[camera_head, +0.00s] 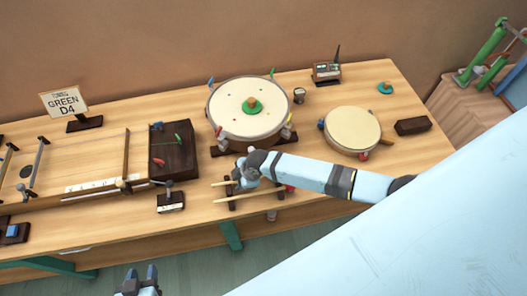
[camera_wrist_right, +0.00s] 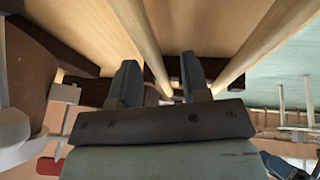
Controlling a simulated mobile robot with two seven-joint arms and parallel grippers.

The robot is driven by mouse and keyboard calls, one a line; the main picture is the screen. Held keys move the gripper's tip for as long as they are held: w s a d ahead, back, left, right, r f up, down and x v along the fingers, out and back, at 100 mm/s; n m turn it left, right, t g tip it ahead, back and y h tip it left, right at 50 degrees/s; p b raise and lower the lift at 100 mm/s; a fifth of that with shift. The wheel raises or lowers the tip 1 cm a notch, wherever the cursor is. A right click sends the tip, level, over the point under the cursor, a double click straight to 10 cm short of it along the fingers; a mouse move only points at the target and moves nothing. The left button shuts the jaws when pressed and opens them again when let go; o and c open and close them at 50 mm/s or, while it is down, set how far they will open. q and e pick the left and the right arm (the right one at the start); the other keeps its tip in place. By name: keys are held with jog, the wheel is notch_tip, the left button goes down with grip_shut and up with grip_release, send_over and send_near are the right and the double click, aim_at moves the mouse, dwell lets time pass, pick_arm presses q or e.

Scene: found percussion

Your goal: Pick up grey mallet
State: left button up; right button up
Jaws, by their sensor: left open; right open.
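Two pale wooden mallet shafts lie across a dark rack at the table's front edge. The lower shaft (camera_head: 222,200) and the upper shaft (camera_head: 222,184) show in the head view. My right gripper (camera_head: 240,183) is open over the upper shaft and hides part of it. In the right wrist view, the open right gripper (camera_wrist_right: 160,78) has one shaft (camera_wrist_right: 143,40) showing between its fingers and the other shaft (camera_wrist_right: 255,45) to the right. No grey mallet head can be made out clearly. My left gripper (camera_head: 137,280) is open and empty at the bottom, away from the rack.
A large drum (camera_head: 225,110) stands just behind the rack, with a smaller drum (camera_head: 350,128) to its right. A dark block (camera_head: 175,150) and a stringed board (camera_head: 90,160) lie to the left. A small stand (camera_head: 171,202) is left of the rack.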

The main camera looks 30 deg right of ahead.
grip_shut()
jog(key=shift+r, duration=0.1)
